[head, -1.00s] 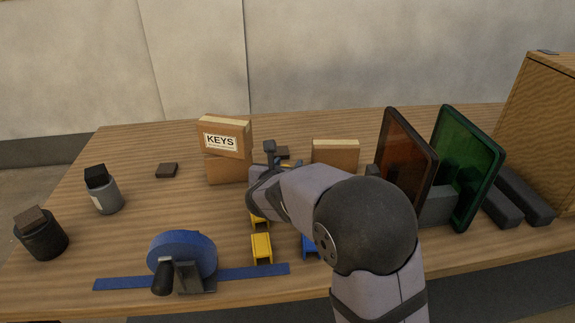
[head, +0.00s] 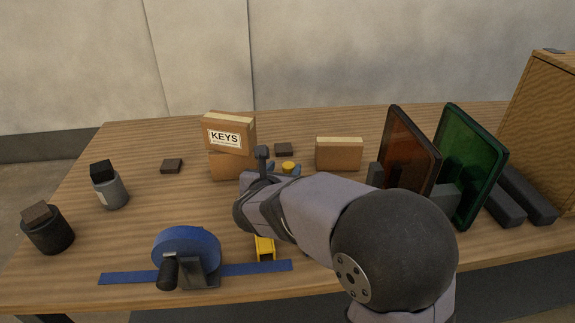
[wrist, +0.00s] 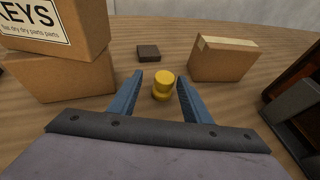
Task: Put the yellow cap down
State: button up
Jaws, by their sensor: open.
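The yellow cap (wrist: 163,86) is a small stepped round piece. It appears upright on the wooden table, and it also shows just beyond my gripper in the head view (head: 288,167). My gripper (wrist: 158,81) is open, with one blue finger on each side of the cap. Gaps show between the cap and both fingers in the wrist view. In the head view my arm hides most of the gripper.
Stacked KEYS boxes (wrist: 62,55) stand close left of the gripper. A cardboard box (wrist: 222,58) stands to the right, and a dark flat block (wrist: 148,53) lies behind the cap. Orange (head: 408,150) and green (head: 468,165) panels stand farther right.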

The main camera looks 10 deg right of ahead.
jog(key=shift+o, duration=0.5)
jog(key=shift+s+a+r, duration=0.1)
jog(key=shift+s, duration=0.25)
notch_tip(320, 180, up, 6)
jog(key=f, duration=0.5)
jog(key=shift+s+d+f, duration=0.1)
jog(key=shift+d+f, duration=0.05)
jog(key=shift+d, duration=0.2)
jog(key=shift+f, duration=0.15)
jog(key=shift+w+d+f, duration=0.1)
jog(key=shift+w+f, duration=0.05)
jog(key=shift+w, duration=0.15)
jog(key=shift+x, duration=3.35)
